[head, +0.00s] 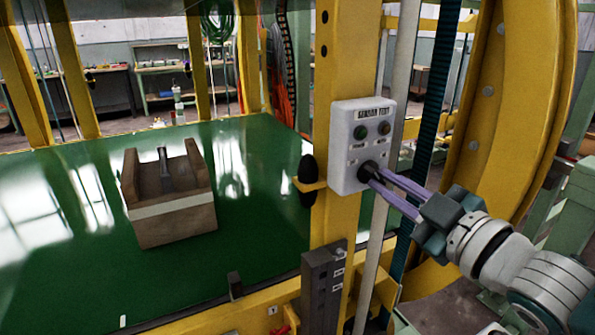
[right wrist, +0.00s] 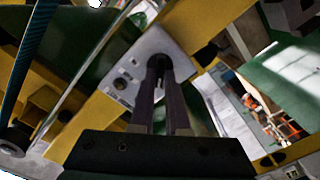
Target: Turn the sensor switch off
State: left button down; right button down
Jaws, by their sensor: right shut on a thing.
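The sensor switch box (head: 362,143) is a pale grey box on a yellow upright post in the head view. It has a label at the top, a green button, a brownish button and a black rotary knob (head: 367,171) low on its face. My right gripper (head: 371,177) reaches in from the right, its fingers shut on the black knob. In the right wrist view the fingers (right wrist: 160,66) meet at the knob on the box (right wrist: 128,78); the fingertips partly hide the knob, so its setting cannot be read. My left gripper is not in view.
The yellow post (head: 336,55) and a curved yellow ring (head: 530,110) flank the box. A glossy green platform (head: 262,215) lies to the left, bearing a wooden cradle block (head: 170,207). A dark box (head: 323,288) is mounted lower on the post.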

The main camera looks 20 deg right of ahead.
jog(key=c, duration=0.9)
grip_release()
jog(key=shift+s, duration=0.15)
jog(key=s, duration=0.9)
jog(key=shift+s+d+b, duration=0.3)
jog(key=shift+d+b, duration=0.1)
